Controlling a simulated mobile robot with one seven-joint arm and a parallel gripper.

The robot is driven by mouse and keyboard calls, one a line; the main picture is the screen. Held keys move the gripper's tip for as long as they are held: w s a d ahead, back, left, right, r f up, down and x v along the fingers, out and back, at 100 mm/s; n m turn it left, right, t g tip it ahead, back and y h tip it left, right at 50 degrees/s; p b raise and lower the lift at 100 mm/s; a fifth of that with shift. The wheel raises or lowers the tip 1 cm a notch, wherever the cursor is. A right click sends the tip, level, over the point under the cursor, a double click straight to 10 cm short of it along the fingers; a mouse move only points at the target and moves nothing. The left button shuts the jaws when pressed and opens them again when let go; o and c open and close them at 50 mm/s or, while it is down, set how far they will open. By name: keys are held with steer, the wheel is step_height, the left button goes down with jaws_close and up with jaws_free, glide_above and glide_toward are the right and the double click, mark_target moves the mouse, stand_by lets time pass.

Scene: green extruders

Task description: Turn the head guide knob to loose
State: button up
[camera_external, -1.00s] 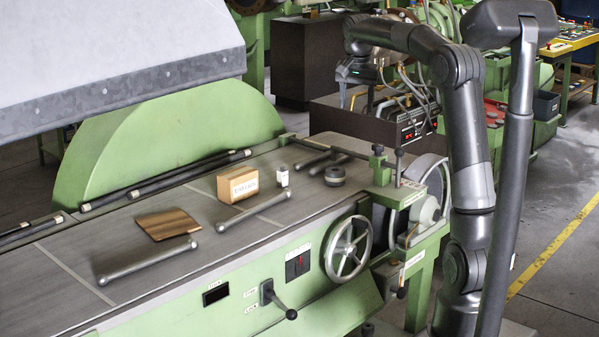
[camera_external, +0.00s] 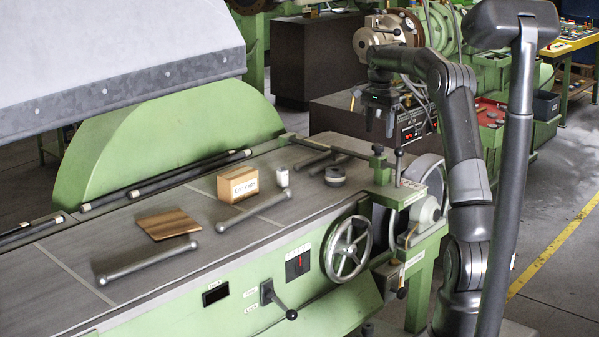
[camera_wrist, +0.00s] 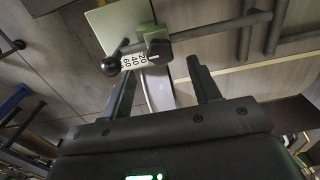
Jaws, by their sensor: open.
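My gripper (camera_external: 379,130) points down, open and empty, above the end of the green machine (camera_external: 265,290). In the wrist view its two fingers (camera_wrist: 162,70) are spread apart. Below it in the external view stands a post with a dark knob (camera_external: 378,149), beside a lever with a black ball end (camera_external: 398,153). The wrist view shows the dark knob (camera_wrist: 157,46) and black ball (camera_wrist: 112,66) near a white numbered scale (camera_wrist: 133,60). No readable label shows which of these is the head guide knob. The fingers appear clear of both.
A handwheel (camera_external: 348,249) and a black-ended lever (camera_external: 280,301) are on the machine's front. A cardboard box (camera_external: 238,184), brown plate (camera_external: 168,223), grey rods (camera_external: 255,212) and a round part (camera_external: 335,175) lie on the bed. A grey disc (camera_external: 428,175) stands at its right end.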

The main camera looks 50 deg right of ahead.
mark_target(378, 145)
steer(key=shift+f, duration=2.35)
steer(key=c, duration=1)
